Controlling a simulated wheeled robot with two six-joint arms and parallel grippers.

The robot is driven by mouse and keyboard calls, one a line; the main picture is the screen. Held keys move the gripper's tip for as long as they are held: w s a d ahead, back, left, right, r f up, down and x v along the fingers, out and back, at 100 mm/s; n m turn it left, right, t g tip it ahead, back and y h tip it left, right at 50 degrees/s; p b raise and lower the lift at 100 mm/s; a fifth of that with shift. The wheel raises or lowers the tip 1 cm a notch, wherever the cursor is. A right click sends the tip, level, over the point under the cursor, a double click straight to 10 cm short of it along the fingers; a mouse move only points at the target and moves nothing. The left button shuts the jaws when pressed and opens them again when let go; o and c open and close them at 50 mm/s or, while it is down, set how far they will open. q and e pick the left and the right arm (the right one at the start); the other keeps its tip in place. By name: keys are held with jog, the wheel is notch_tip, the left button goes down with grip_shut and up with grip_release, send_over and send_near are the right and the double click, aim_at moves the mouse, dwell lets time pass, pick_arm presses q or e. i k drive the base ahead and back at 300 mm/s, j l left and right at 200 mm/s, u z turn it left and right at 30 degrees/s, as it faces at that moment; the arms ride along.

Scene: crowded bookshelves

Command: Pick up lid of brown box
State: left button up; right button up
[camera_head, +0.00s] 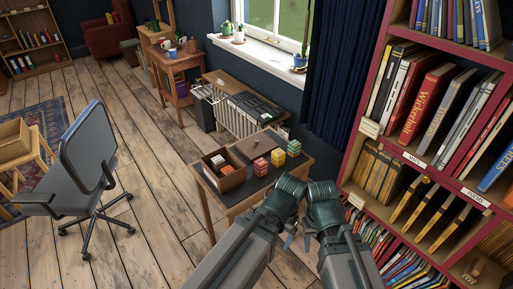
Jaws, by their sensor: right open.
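A brown box (233,181) stands open on a small wooden table, with red and pale items inside. A flat brown panel with a small knob, seemingly its lid (247,150), lies on the table behind and to the right of the box. My right gripper (299,242) is open and empty, low in front of the table's right side and apart from the lid. My left wrist (287,190) shows beside it. My left gripper's fingers are mostly hidden or too small to make out.
Small red, yellow and green boxes (277,158) stand on the table (262,190) right of the brown box. A tall red bookshelf (353,187) is close on the right. An office chair (88,150) stands left; the floor between is clear.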

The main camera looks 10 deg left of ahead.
aim_at(254, 146)
jog(key=i+j+z, duration=0.2)
jog(key=i+z, duration=0.15)
jog(key=i, duration=0.2)
jog(key=i+j+z, duration=0.4)
jog(key=i+l, duration=0.05)
jog(key=i, duration=0.05)
